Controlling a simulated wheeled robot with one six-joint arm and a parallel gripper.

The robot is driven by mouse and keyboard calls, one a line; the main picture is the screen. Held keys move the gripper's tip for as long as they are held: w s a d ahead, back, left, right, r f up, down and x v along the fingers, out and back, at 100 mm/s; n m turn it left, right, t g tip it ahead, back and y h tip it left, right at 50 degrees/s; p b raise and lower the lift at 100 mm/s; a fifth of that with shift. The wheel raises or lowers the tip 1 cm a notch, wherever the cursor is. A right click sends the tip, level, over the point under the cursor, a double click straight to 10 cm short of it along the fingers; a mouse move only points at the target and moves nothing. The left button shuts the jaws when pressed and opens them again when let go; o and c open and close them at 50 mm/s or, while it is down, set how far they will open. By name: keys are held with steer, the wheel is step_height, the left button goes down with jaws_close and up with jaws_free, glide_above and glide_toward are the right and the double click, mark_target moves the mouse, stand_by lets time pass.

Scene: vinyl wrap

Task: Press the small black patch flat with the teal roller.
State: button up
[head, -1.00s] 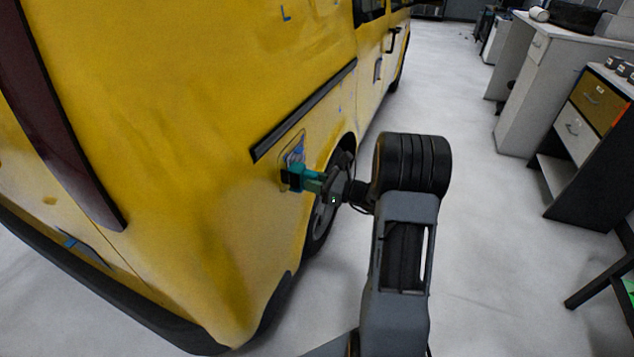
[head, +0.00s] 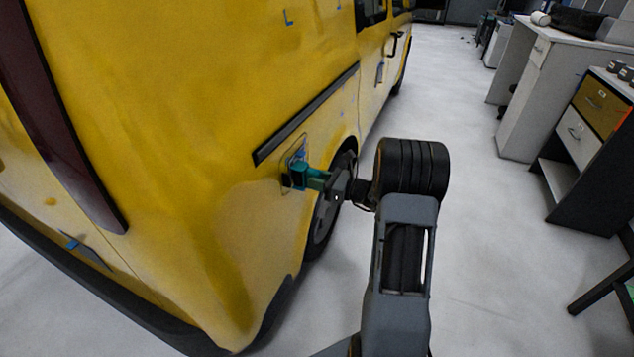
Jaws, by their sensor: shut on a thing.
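The teal roller (head: 310,177) is held in my gripper (head: 334,186), whose jaws are shut on its handle. Its front end is at the yellow van's side, over the lower part of a small outlined panel (head: 292,150). I cannot tell whether it touches the surface. A dark area (head: 286,181) shows at the roller's front end; I cannot tell whether it is the small black patch or part of the roller. A small blue piece (head: 299,156) shows just above the roller. A dark grey piece with blue tape (head: 90,249) lies at the van's lower rear corner.
The yellow van (head: 190,120) fills the left side, with a black trim strip (head: 305,115) above the roller and a rear wheel (head: 322,222) just behind my gripper. Cabinets (head: 575,135) stand at the right. The pale floor (head: 480,240) between is clear.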

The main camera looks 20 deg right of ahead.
stand_by(0.3)
steer(key=shift+w+d+r, duration=0.1)
steer(key=shift+w+d, duration=0.65)
steer(key=shift+w, duration=0.05)
steer(key=shift+w+d, duration=0.1)
steer(key=shift+w+d, duration=0.6)
steer(key=shift+d, duration=0.15)
steer(key=shift+w, duration=0.1)
steer(key=shift+w+d, duration=0.65)
steer(key=shift+d, duration=0.1)
steer(key=shift+d, duration=0.1)
steer(key=shift+w+d, duration=0.4)
steer(key=shift+w, duration=0.05)
